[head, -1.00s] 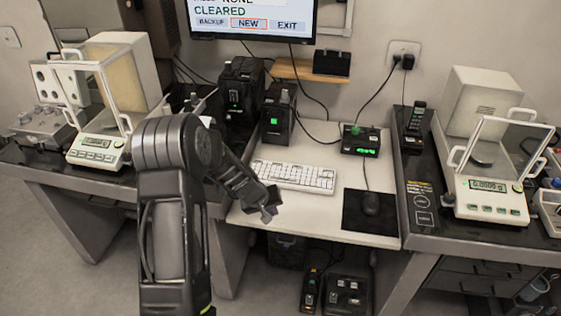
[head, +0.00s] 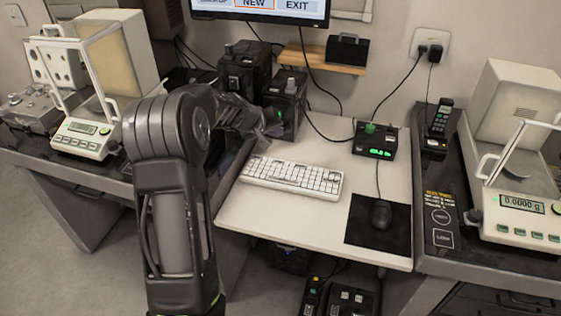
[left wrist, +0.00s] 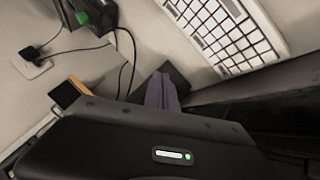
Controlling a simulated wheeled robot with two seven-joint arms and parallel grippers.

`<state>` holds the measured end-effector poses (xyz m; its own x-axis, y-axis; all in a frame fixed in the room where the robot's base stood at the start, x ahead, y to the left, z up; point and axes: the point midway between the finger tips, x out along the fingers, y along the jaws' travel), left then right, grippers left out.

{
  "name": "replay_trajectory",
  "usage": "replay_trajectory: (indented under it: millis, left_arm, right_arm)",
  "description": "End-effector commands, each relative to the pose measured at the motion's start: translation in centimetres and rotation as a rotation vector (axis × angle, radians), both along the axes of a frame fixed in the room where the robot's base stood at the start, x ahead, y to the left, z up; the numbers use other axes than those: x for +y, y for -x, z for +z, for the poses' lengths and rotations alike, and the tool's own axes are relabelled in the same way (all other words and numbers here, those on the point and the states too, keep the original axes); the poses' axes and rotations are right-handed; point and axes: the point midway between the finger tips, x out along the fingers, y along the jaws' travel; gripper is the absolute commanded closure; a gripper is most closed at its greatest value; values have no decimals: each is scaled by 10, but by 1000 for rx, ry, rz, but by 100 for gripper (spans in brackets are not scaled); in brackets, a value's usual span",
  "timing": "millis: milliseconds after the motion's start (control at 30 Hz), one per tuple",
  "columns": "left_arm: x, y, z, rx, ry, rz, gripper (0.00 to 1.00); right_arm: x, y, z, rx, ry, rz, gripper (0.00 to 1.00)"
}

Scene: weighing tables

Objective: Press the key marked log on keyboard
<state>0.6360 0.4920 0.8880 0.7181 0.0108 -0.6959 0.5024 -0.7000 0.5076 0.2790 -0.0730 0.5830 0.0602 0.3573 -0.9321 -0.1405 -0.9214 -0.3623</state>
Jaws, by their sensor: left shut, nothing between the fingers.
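The white keyboard (head: 292,177) lies on the middle desk in the head view, and its keys are too small to read. It also shows in the left wrist view (left wrist: 228,30) at the upper right. My left arm comes up from below in the head view. My left gripper (head: 272,130) is above the desk behind the keyboard's far left edge, close to the black box with the green light. Its fingers show shut in the left wrist view (left wrist: 161,90), with nothing between them. My right gripper is in neither view.
A black mouse (head: 381,213) lies on a dark mat right of the keyboard. A small device with a green display (head: 375,140) stands behind it. Black boxes (head: 284,100) stand at the desk's back left. Balances stand on the side tables. The monitor (head: 262,10) hangs above.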

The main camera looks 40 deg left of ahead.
Motion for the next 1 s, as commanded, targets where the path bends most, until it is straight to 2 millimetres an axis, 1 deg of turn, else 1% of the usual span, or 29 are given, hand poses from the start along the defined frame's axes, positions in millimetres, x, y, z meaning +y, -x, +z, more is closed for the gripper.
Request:
replay_trajectory:
  millis: [233,367,567,833,900,1000]
  left_arm:
    - [0,0,-3,1,1,-1,100]
    - [0,0,-11,1,0,0,100]
    - [-1,0,-33,1,2,0,100]
    - [-1,0,-70,1,0,0,100]
    - [-1,0,-78,1,0,-1,100]
    - [0,0,-85,0,0,0,100]
  right_arm:
    - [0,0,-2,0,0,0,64]
    - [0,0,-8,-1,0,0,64]
    - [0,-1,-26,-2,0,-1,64]
    - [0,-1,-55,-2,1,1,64]
    - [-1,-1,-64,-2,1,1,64]
    - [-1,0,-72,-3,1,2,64]
